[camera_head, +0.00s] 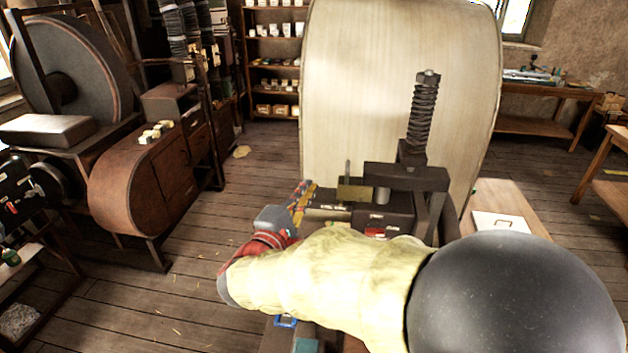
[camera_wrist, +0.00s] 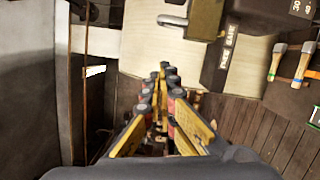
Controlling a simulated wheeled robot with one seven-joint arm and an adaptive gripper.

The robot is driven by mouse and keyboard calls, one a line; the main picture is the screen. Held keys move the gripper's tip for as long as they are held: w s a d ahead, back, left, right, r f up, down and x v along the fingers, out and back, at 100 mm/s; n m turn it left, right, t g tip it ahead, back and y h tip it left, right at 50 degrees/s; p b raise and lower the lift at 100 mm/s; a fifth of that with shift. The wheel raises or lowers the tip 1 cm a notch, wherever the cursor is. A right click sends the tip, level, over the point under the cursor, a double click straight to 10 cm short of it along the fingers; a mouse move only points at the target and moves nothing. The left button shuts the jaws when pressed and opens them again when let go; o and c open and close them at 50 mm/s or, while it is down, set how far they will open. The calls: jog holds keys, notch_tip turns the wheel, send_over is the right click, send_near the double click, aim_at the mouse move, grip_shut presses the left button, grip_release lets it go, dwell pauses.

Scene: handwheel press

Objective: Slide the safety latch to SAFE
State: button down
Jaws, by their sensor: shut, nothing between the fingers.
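The handwheel press stands right of centre in the head view, with a dark threaded screw (camera_head: 424,115) over its dark frame. A brass-coloured block (camera_head: 355,193) with an upright grey metal pin (camera_head: 347,169) sits at its left side; I take this for the safety latch. In the wrist view the pin (camera_wrist: 172,20) sticks out from the block (camera_wrist: 207,17) at the top. A dark box beside it carries a white lettered label (camera_wrist: 227,46), one word looking like SAFE. My gripper (camera_head: 304,187) is shut and empty, left of the block; its fingertips (camera_wrist: 163,70) appear apart from the pin.
A large pale curved panel (camera_head: 385,70) stands behind the press. A red piece (camera_head: 375,232) is on the press front. Wooden-handled tools (camera_wrist: 277,61) lie right in the wrist view.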

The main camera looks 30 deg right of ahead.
jog(key=shift+v, duration=1)
